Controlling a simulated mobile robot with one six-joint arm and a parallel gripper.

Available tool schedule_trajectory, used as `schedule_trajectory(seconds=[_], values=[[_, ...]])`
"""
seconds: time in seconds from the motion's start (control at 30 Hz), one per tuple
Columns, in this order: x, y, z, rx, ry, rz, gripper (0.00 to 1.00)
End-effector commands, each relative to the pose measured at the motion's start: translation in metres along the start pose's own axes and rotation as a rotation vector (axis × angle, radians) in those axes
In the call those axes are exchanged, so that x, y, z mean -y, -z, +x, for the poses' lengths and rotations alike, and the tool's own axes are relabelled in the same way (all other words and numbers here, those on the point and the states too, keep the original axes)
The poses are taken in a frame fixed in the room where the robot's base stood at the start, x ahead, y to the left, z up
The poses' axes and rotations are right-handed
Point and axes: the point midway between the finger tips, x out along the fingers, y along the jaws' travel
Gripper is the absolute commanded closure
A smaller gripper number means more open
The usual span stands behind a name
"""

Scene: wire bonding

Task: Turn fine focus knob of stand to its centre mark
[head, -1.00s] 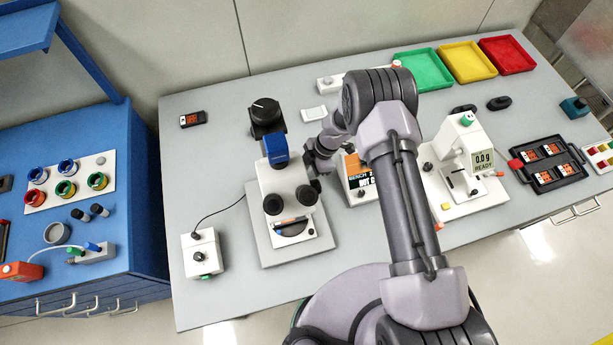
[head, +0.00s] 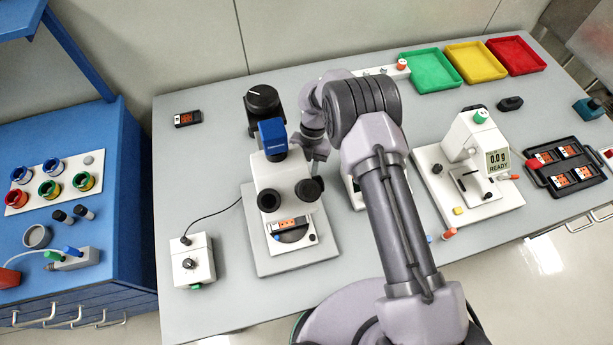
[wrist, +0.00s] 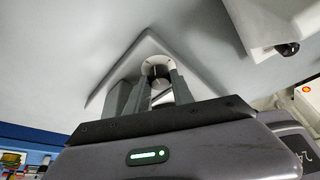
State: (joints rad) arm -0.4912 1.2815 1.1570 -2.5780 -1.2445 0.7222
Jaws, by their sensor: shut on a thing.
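The stand is a microscope-like unit (head: 290,178) with a white head, a blue block and two dark eyepieces, on a grey base plate (head: 265,262). My gripper (wrist: 158,86) has its fingers on either side of a pale round knob (wrist: 155,67) and is shut on it. A thin dark line shows on the knob's face; I cannot tell how it lies against any centre mark. In the head view my gripper is just right of the blue block, and my arm's end hides the knob. A large black dial (head: 263,101) with a white line tops the stand's column.
A control box (head: 192,262) with a cable stands left of the stand. A white scale (head: 465,170) stands to the right, beyond my arm. Green (head: 431,71), yellow and red trays lie at the back right.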

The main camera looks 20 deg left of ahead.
Motion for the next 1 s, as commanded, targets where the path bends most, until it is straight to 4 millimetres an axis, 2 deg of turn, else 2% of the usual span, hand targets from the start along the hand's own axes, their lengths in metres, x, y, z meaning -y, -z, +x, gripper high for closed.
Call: schedule_trajectory(seconds=[0.43,1.0], values=[[-0.0013,0.0007,0.0010,-0.002,0.081,-0.196,1.00],[-0.0011,0.0010,0.0007,-0.003,0.094,-0.226,1.00]])
